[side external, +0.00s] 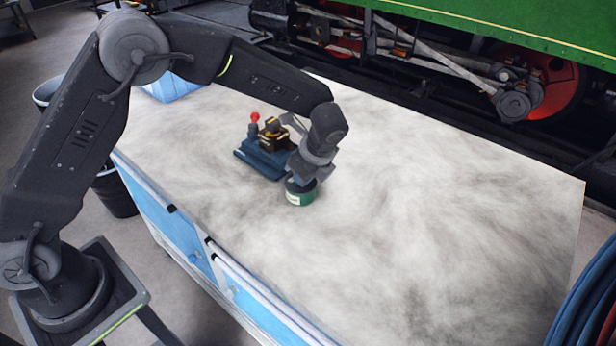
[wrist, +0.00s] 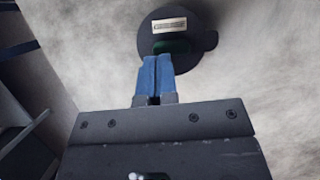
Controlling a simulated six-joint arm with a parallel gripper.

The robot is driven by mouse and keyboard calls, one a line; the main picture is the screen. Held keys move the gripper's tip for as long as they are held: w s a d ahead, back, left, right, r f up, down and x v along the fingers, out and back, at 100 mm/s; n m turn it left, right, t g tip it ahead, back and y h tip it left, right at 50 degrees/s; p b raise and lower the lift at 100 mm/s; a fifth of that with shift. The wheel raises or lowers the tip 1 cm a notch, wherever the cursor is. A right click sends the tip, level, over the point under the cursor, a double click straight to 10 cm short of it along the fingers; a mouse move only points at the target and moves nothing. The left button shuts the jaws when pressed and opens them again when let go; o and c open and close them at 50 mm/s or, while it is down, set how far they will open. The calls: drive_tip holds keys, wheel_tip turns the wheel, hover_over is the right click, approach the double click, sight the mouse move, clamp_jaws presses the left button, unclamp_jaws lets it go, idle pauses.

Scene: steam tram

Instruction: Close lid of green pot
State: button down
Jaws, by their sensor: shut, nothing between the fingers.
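The green pot (side external: 299,197) stands on the pale worktop, with a dark top and a light label on its side. In the wrist view its round dark lid (wrist: 190,46) lies just beyond my fingertips, with a pale label on it and a small tab at the right. My gripper (wrist: 157,62) is shut and empty, its blue fingers together at the lid's near edge. In the side view my gripper (side external: 303,180) is right over the pot and hides part of its top. I cannot tell whether the fingers touch the lid or whether it is fully down.
A dark blue device (side external: 262,155) with a red knob stands close behind and left of the pot. A blue box (side external: 172,87) is at the worktop's far left. The worktop (side external: 420,210) is clear to the right. Blue cables (side external: 585,300) hang at the right edge.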

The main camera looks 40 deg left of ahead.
drive_tip(key=shift+f, duration=0.1)
drive_tip(key=shift+d, duration=0.25)
drive_tip(key=d, duration=0.2)
drive_tip(key=d+r, duration=0.1)
drive_tip(key=d, duration=0.1)
drive_tip(key=d+v, duration=0.1)
drive_tip(key=v, duration=0.8)
drive_tip(key=x, duration=1)
drive_tip(key=shift+w, duration=0.2)
drive_tip(key=a, duration=0.2)
drive_tip(key=shift+a, duration=1)
drive_tip(key=shift+a, duration=0.1)
